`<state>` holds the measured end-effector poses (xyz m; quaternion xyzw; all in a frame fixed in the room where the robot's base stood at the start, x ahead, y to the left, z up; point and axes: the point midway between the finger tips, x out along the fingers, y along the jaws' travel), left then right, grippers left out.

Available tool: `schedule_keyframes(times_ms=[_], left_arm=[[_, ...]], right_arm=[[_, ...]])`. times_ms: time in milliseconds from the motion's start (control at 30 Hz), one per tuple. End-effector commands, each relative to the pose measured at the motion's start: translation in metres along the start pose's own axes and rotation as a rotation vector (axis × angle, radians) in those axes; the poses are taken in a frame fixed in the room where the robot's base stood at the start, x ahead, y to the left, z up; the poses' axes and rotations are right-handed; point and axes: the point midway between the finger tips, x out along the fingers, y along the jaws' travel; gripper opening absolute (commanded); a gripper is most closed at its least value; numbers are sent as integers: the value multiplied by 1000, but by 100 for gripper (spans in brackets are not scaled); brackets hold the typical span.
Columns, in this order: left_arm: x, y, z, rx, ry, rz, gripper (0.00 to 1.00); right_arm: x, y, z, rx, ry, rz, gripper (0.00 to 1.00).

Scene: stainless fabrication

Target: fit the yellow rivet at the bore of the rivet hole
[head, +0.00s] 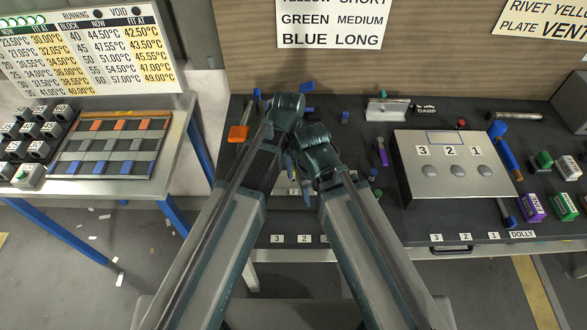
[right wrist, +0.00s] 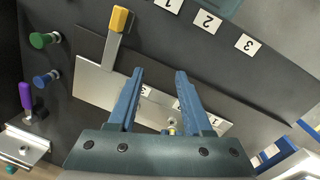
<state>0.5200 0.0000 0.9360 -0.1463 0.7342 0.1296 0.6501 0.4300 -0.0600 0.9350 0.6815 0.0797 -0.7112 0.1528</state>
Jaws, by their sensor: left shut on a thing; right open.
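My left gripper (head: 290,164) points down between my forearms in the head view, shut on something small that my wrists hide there. In the right wrist view a small yellow piece, likely the yellow rivet (right wrist: 172,131), shows at the palm edge between my right fingers. A small round feature lies right beside it on the silver plate (right wrist: 98,80); I cannot tell whether it is the bore or whether the rivet is in it. My right gripper (right wrist: 158,74) is open and empty over the plate, its fingers either side of white labels.
A yellow-capped upright bar (right wrist: 118,24) rises by the plate's edge. Green (right wrist: 42,40) and blue (right wrist: 42,79) rivets and a purple-handled tool (right wrist: 27,97) stand nearby. A numbered button box (head: 450,190) is to the right; an orange object (head: 238,134) lies left.

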Motion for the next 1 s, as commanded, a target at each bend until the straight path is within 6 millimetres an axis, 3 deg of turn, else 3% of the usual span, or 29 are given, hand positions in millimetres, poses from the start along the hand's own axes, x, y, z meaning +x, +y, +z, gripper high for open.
schedule_keyframes(times_ms=[1000], left_arm=[[10,0,1,0,0,0,0]], right_arm=[[10,-1,-1,0,0,0,50]])
